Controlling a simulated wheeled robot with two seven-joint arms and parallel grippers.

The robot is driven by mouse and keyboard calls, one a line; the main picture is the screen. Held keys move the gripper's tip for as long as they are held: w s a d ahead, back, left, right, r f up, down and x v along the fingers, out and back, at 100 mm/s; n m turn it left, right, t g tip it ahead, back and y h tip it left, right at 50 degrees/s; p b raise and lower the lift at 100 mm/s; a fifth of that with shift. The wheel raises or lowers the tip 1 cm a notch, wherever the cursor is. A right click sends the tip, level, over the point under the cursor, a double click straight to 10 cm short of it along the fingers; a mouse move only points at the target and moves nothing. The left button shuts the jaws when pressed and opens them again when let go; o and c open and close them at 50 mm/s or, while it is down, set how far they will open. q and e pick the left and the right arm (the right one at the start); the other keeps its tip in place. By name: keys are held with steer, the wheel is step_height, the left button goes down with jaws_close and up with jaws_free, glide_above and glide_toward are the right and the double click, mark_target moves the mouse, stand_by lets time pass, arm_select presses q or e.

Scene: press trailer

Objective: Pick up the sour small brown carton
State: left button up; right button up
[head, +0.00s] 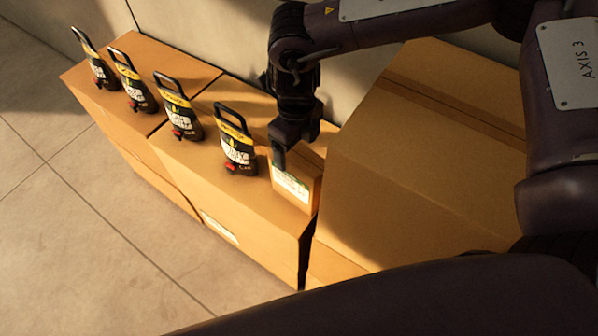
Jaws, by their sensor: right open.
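A small brown carton (299,192) with a white and green label stands on a large cardboard box, at the right end of a row of bottles. The label's writing is too small to read. My right gripper (287,155) points down at the carton's top from above. Its jaws are open, and one dark finger shows at the carton's upper left edge. The other finger is hidden, and I cannot tell whether either touches the carton. My left gripper is out of view.
Several black, yellow-labelled bottles with handles stand left of the carton; the nearest bottle (236,145) is close beside it. A taller cardboard box (425,150) rises just right of the carton. A grey wall (215,30) is behind. Tiled floor (70,240) is open at left.

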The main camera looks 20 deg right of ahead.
mark_target(299, 154)
steer(key=f, duration=0.2)
steer(key=f+p, duration=0.1)
steer(key=shift+d+f, duration=0.25)
steer(key=shift+f, duration=0.35)
steer(key=shift+a, duration=0.1)
steer(key=c, duration=1.8)
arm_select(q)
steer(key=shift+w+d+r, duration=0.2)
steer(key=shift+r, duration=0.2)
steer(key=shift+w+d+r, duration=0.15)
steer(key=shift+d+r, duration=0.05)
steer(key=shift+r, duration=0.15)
arm_select(e)
steer(key=shift+r, duration=0.1)
